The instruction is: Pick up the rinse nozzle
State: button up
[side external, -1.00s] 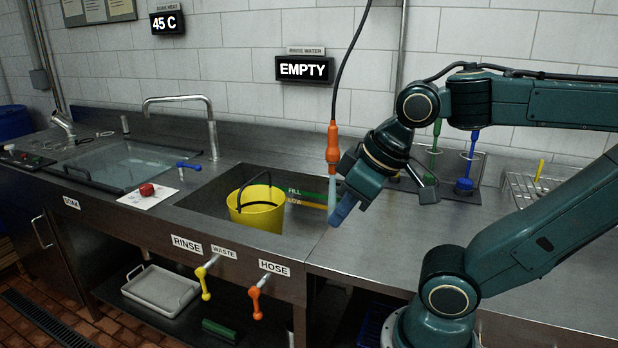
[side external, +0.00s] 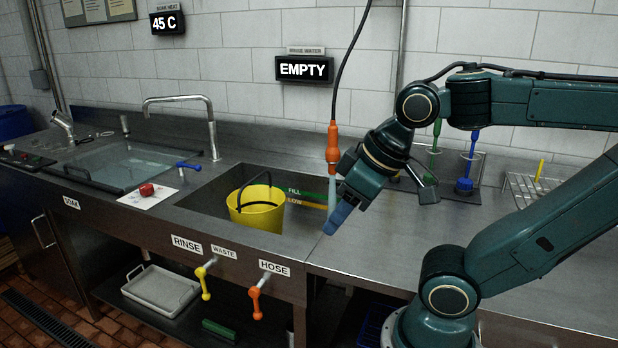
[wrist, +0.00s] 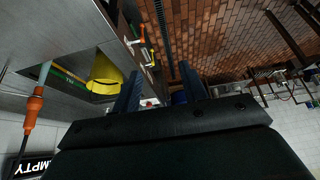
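The rinse nozzle (side external: 333,142) hangs upright on a black hose, with an orange body and a pale blue tip, above the right end of the rinse sink. In the wrist view the nozzle (wrist: 33,108) is at the left, outside the space between my fingers. My gripper (wrist: 160,90) is open, its two dark fingers apart with nothing held between them. In the side view my blue fingers are beside the nozzle's lower part, close to it; whether they touch cannot be told there.
A yellow bucket (side external: 258,215) stands in the rinse sink (side external: 195,200). Green (side external: 433,160) and blue (side external: 465,180) brushes stand behind my wrist, with a wire rack (side external: 525,185) at right. The steel counter (side external: 400,245) in front is clear.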

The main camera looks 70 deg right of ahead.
jog(key=shift+o, duration=0.8)
jog(key=w+d+f+m+h, duration=0.1)
jog(key=w+d+m+h, duration=0.3)
jog(key=w+d+m, duration=0.4)
jog(key=w+d+m+h, duration=0.3)
jog(key=w+d, duration=0.2)
jog(key=d, duration=0.6)
jog(key=w+d+f+m+h, duration=0.1)
jog(key=d+f+h, duration=0.1)
jog(key=d, duration=0.6)
jog(key=w+d+f+m+h, duration=0.1)
jog(key=d+f+h, duration=0.2)
jog(key=d+h, duration=0.2)
jog(key=w+d+f+m+g+h, duration=0.1)
jog(key=w+d+f+h, duration=0.1)
jog(key=d, duration=0.8)
jog(key=shift+d+f+m+h, duration=0.2)
jog(key=shift+d+m+h, duration=0.15)
jog(key=shift+h, duration=0.35)
